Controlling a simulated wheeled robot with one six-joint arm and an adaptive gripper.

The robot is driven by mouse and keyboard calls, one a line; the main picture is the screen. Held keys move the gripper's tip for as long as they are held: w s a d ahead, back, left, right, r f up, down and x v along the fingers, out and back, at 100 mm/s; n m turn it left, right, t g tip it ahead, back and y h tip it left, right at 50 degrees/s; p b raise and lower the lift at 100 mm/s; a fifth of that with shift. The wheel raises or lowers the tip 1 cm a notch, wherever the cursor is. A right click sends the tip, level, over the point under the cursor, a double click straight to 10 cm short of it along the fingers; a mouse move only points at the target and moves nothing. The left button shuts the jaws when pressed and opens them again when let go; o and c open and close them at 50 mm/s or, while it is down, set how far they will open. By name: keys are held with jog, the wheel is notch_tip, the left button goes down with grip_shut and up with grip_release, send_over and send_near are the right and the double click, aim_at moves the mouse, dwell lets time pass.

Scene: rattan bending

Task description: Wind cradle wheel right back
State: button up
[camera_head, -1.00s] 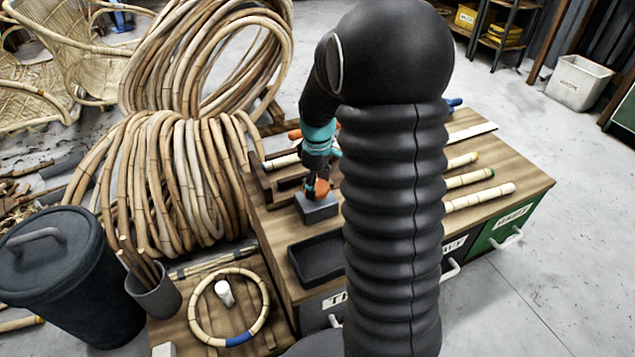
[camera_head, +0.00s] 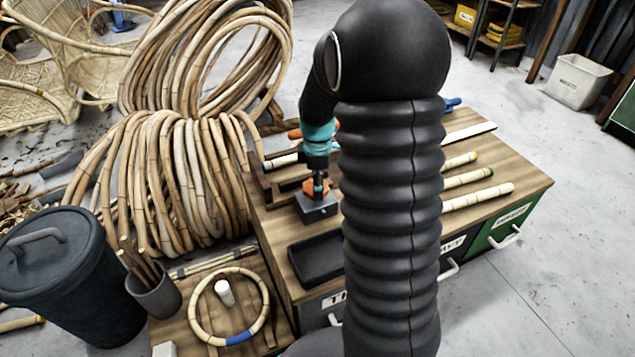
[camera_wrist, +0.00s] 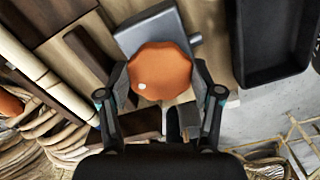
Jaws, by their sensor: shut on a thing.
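An orange eight-sided wheel (camera_wrist: 160,72) with a small white spot sits on a grey block (camera_wrist: 148,32) in the wrist view. My gripper (camera_wrist: 160,88) is shut on this wheel, with one finger on each side of its rim. In the head view my gripper (camera_head: 318,182) points down onto the orange wheel (camera_head: 312,188) above the grey block (camera_head: 318,212) on the wooden bench top. Part of the bench behind it is hidden by my arm.
A dark empty tray (camera_head: 314,258) lies in front of the block. Dark wooden bars and a pale rattan pole (camera_head: 282,161) lie behind it. Several pale poles (camera_head: 478,196) lie at the bench's right. Large rattan coils (camera_head: 165,185) stand close on the left.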

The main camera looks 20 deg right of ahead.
jog(key=o, duration=1.1)
notch_tip(320, 180, up, 12)
dwell(0.5)
